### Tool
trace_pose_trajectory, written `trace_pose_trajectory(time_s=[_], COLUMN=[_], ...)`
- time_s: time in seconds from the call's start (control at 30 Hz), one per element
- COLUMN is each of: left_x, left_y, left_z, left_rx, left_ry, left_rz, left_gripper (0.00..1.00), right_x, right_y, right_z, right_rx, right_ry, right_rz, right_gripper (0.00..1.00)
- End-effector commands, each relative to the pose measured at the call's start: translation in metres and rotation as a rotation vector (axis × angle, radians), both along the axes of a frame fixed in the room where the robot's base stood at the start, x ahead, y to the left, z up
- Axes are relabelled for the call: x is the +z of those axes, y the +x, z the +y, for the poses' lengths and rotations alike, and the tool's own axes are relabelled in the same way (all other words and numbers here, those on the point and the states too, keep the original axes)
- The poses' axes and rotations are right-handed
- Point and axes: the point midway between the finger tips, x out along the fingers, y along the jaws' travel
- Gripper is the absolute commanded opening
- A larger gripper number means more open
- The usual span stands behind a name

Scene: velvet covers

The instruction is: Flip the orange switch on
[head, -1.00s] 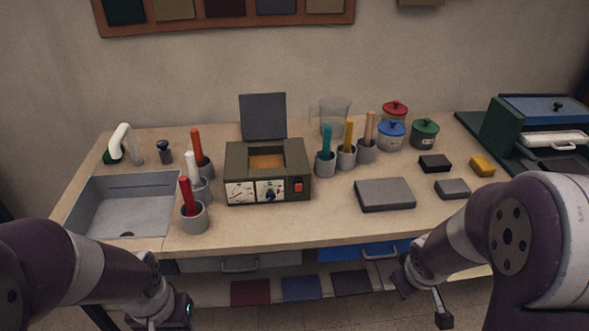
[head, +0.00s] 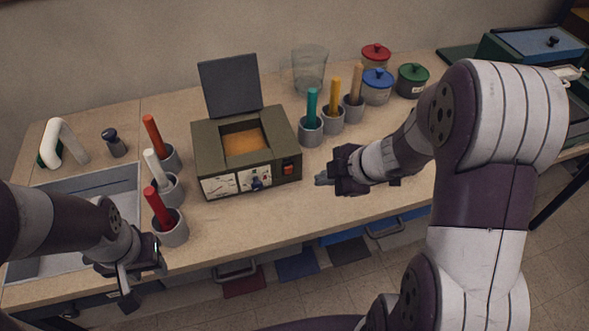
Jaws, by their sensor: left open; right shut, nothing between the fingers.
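The orange switch (head: 288,169) is a small red-orange rocker on the front panel's right end of an olive box (head: 204,144) with an open grey lid (head: 231,85). Its on or off position is too small to tell. My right gripper (head: 322,180) is shut and empty, its fingertips pointing left, just right of the switch and apart from it. My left gripper (head: 128,287) is open and empty at the table's front edge, below the red-handled tool.
Grey cups with red (head: 158,208), white and orange-red handles stand left of the box; cups with teal (head: 312,106), yellow and tan handles stand behind right. Lidded jars (head: 412,81) and a glass beaker (head: 310,70) are farther back. A sink (head: 95,183) is at left.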

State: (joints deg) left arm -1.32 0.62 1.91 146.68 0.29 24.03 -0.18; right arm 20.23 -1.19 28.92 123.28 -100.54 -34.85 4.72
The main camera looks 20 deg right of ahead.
Motion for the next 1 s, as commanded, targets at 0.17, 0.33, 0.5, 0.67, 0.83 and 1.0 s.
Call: trace_pose_trajectory(time_s=[0.17, 0.33, 0.5, 0.67, 0.83, 1.0], left_x=[-0.011, -0.026, -0.038, -0.027, -0.024, -0.024], left_y=[0.0, 0.0, 0.0, 0.0, 0.0, 0.0], left_z=[0.0, 0.0, 0.0, 0.0, 0.0, 0.0], left_rx=[0.0, 0.0, 0.0, 0.0, 0.0, 0.0], left_ry=[0.0, 0.0, 0.0, 0.0, 0.0, 0.0], left_rz=[0.0, 0.0, 0.0, -0.001, 0.0, 0.0], left_gripper=[0.43, 0.43, 0.43, 0.43, 0.43, 0.43], right_x=[-0.02, -0.049, -0.077, -0.071, -0.069, -0.07], right_y=[0.009, 0.027, 0.045, 0.069, 0.084, 0.087], right_z=[0.009, 0.024, 0.039, 0.043, 0.043, 0.043], right_rx=[0.0, 0.001, 0.001, 0.0, -0.001, -0.001], right_ry=[0.0, 0.0, -0.001, -0.001, 0.0, -0.002], right_rz=[0.002, 0.003, 0.002, -0.001, 0.001, 0.0], right_gripper=[0.0, 0.0, 0.0, 0.0, 0.0, 0.0])
